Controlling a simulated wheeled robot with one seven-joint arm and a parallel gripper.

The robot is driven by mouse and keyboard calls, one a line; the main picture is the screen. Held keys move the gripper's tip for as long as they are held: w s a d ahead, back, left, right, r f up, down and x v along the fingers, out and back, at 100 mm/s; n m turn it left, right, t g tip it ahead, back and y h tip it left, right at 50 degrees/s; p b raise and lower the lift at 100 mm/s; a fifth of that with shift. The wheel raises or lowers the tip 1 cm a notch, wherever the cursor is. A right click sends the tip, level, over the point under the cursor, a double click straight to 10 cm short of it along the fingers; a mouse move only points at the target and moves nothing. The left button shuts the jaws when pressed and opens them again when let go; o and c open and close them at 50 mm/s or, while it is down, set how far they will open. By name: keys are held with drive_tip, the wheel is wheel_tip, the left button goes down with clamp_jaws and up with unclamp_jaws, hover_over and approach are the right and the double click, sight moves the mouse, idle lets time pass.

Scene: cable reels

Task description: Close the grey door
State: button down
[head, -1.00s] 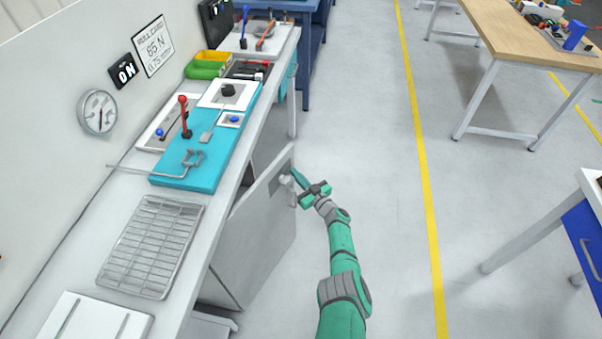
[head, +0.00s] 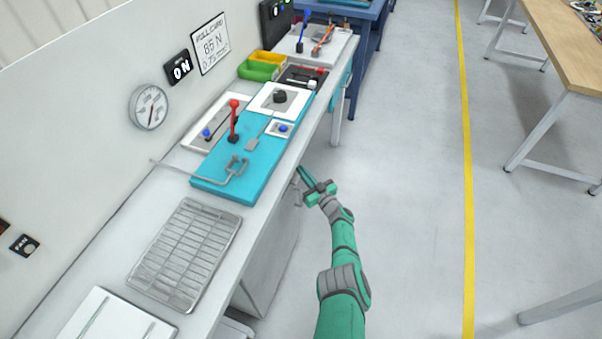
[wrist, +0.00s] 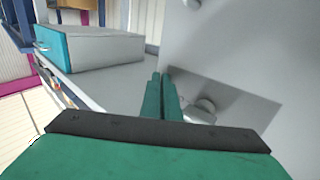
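The grey door (head: 270,257) is under the white bench, partly covered by the benchtop. It stands close to the bench front, and I cannot tell whether it is fully shut. My gripper (head: 302,173) is beside the door's far upper part, just under the bench edge. In the wrist view its two green fingers (wrist: 161,92) are together with nothing visible between them. The knob is just to their right, and contact is unclear.
The white bench (head: 120,238) carries a wire rack (head: 185,252), a teal board (head: 218,172) with levers, and bins. A teal-fronted drawer (wrist: 50,48) shows in the wrist view. The floor right of my arm is clear up to the yellow line (head: 468,190).

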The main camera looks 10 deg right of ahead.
drive_tip(key=shift+w+a+r, duration=0.15)
drive_tip(key=shift+w+a, duration=0.05)
drive_tip(key=shift+a, duration=0.2)
drive_tip(key=shift+w+a+r, duration=0.15)
drive_tip(key=shift+a, duration=0.2)
drive_tip(key=s+d, duration=0.3)
drive_tip(key=d, duration=0.4)
drive_tip(key=s+d, duration=0.4)
drive_tip(key=d, duration=0.2)
drive_tip(key=shift+s+d+f, duration=0.3)
drive_tip(key=shift+d+f, duration=0.05)
